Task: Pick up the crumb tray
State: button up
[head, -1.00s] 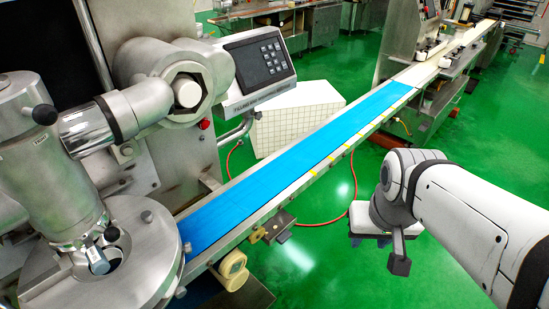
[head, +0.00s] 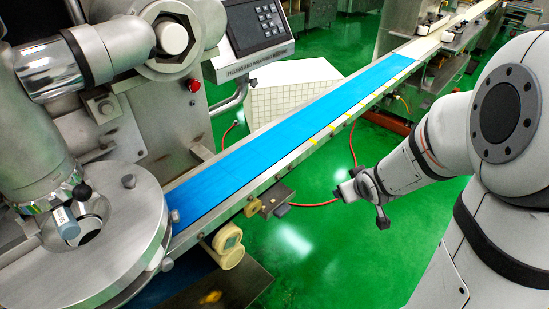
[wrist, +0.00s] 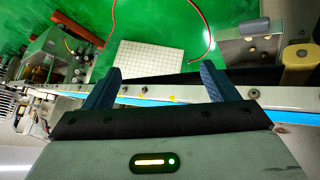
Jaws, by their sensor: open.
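A small metal tray with a dark grey handle (head: 271,203) sticks out from the near side of the conveyor. I take it to be the crumb tray, though I cannot be sure. A metal plate with a grey handle at the upper right of the wrist view (wrist: 250,46) looks like the same part. My gripper (head: 343,192) is right of it in the head view, apart from it, and points left toward the conveyor. In the wrist view my gripper (wrist: 162,68) has its two blue fingers spread with nothing between them.
The blue conveyor belt (head: 270,140) runs from the round machine plate (head: 90,250) to the upper right. A cream roller (head: 229,246) sits below the belt's near edge. A white gridded box (head: 290,90) stands behind it.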

jog(key=w+a+f+n+y+b, duration=0.25)
jog(key=a+f, duration=0.25)
jog(key=f, duration=0.5)
jog(key=n+y+b, duration=0.3)
jog(key=y+b, duration=0.2)
jog(key=y, duration=0.3)
send_near(286, 213)
jog(key=a, duration=0.3)
jog(key=shift+m, duration=0.25)
jog(key=x, duration=0.5)
jog(key=w+d+x, duration=0.1)
jog(key=x, duration=0.1)
jog(key=shift+w+a+f+b, duration=0.1)
jog(key=shift+w+f+b, duration=0.15)
jog(key=shift+f+b, duration=0.15)
jog(key=shift+h, duration=0.25)
jog(key=c, duration=1.2)
